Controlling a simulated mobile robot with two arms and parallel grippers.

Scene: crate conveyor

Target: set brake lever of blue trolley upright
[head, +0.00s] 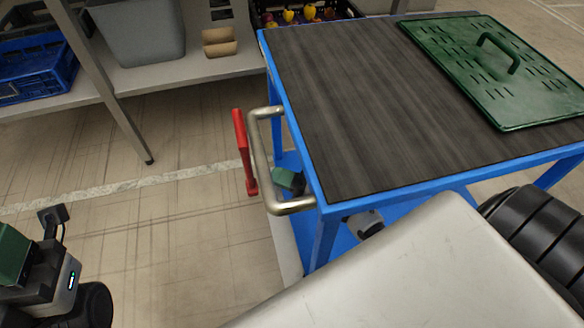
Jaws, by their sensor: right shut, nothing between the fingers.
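The blue trolley (292,115) stands at centre right, with a dark top and a steel handle (258,160) on its left end. Its red brake lever (244,150) is just left of the handle and runs nearly up and down in the picture, with a slight lean; I cannot tell its exact tilt. My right gripper (288,180) shows as a small green and dark part behind the handle, below the trolley top. It is shut, empty and apart from the lever, and largely hidden. My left gripper (20,262) is at the lower left edge, cut off; its fingers are unclear.
A green lid with a handle (500,70) lies on the trolley top. A shelf (180,72) behind holds a blue crate (38,68), a grey bin (138,30) and brown pieces (220,42). My pale arm link covers the lower right. The floor left of the trolley is clear.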

